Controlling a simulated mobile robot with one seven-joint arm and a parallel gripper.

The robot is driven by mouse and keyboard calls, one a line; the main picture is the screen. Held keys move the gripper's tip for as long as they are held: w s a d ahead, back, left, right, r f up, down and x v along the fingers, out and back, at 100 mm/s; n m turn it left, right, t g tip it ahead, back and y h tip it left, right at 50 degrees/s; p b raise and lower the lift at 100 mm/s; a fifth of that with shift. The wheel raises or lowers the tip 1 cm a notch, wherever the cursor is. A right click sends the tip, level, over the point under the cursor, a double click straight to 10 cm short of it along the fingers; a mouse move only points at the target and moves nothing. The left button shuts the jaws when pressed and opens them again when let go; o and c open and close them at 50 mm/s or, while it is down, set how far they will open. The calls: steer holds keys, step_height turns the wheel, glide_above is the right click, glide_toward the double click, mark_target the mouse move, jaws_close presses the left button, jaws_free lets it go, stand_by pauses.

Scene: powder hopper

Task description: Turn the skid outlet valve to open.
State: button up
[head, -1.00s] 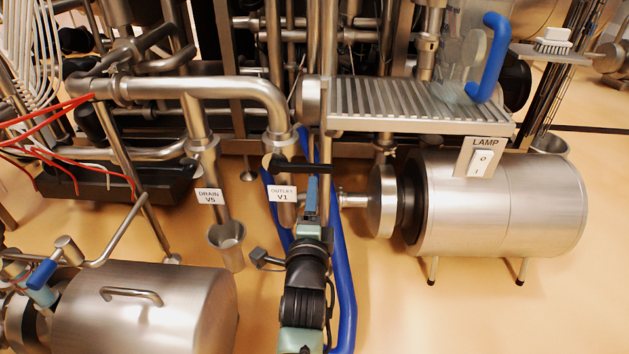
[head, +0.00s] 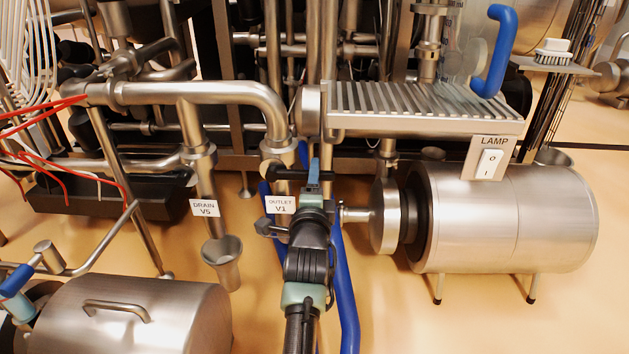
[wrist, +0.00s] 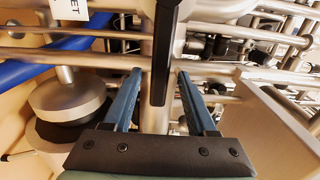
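The outlet valve has a black bar handle (head: 291,174) on the vertical steel pipe, lying crosswise in the head view, just above the white "OUTLET V1" label (head: 280,204). In the wrist view the black handle (wrist: 164,45) runs down from the top edge, its free end lying between the fingers in the picture. My gripper (wrist: 159,73) is open, with a blue finger on each side of the handle and a visible gap to both. In the head view my gripper (head: 314,172) overlaps the handle's right end. Whether the fingers touch it in depth cannot be told.
A drain pipe labelled "DRAIN V5" (head: 204,208) stands left above a steel funnel (head: 222,255). A steel motor drum (head: 510,215) with a lamp switch (head: 488,164) is at right, below a ribbed shelf (head: 420,105). A blue hose (head: 347,290) runs beside my arm.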

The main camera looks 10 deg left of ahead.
jaws_close()
stand_by(1.3)
